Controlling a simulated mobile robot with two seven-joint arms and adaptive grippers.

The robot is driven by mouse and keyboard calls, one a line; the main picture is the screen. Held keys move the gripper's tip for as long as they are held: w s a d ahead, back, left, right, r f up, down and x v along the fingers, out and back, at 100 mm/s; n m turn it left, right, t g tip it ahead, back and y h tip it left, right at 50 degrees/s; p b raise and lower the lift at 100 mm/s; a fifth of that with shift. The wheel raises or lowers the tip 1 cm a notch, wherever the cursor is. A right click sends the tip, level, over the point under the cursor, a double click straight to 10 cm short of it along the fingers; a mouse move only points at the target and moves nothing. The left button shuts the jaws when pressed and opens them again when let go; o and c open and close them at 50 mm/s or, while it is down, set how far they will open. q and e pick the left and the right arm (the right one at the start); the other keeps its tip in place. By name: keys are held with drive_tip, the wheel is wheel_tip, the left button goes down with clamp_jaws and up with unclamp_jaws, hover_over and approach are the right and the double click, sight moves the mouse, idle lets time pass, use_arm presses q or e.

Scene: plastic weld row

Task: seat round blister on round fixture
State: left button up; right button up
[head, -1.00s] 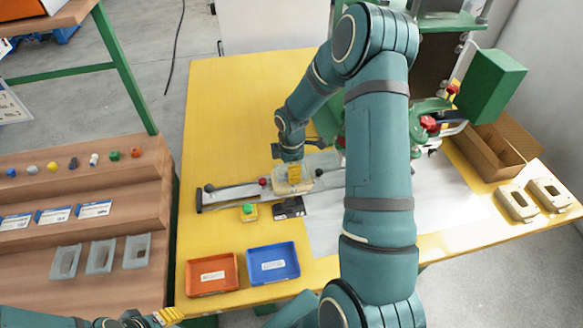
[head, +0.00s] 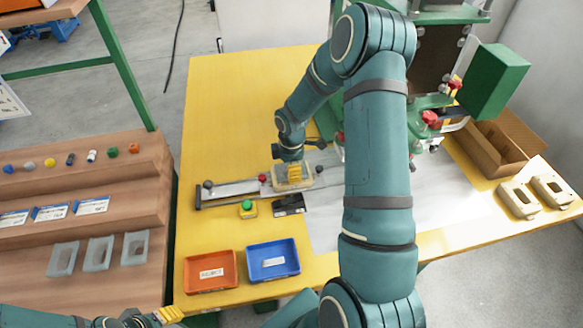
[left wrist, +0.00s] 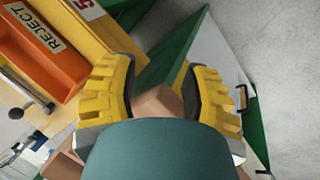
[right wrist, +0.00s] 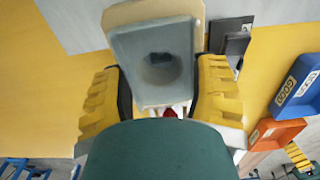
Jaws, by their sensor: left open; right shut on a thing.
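My right gripper (right wrist: 163,100) is shut on a translucent grey blister (right wrist: 155,62) with a round recess, its tray edge between the yellow fingers. The blister lies over a cream fixture (right wrist: 150,12), whose rim shows beyond its far edge. I cannot tell whether the blister is fully down in it. In the head view the right gripper (head: 294,172) is at the cream fixture (head: 310,183) on the slide rail, and the fingers hide much of the blister. My left gripper (head: 170,315) is open and empty at the bottom left; it also shows in the left wrist view (left wrist: 160,90).
An orange reject tray (head: 210,285) and a blue tray (head: 272,276) stand at the table's front. A green button (head: 247,205) is near the rail (head: 225,190). Several blisters (head: 98,255) lie on the wooden rack. Two cream fixtures (head: 518,201) and a cardboard box (head: 495,150) are right.

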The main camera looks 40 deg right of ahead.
drive_tip(key=shift+f, duration=0.1)
drive_tip(key=o, duration=1)
drive_tip(key=shift+c, duration=0.2)
drive_tip(key=c, duration=0.4)
drive_tip(key=shift+c, duration=0.2)
wheel_tip(320, 180, up, 7)
drive_tip(key=p, duration=0.5)
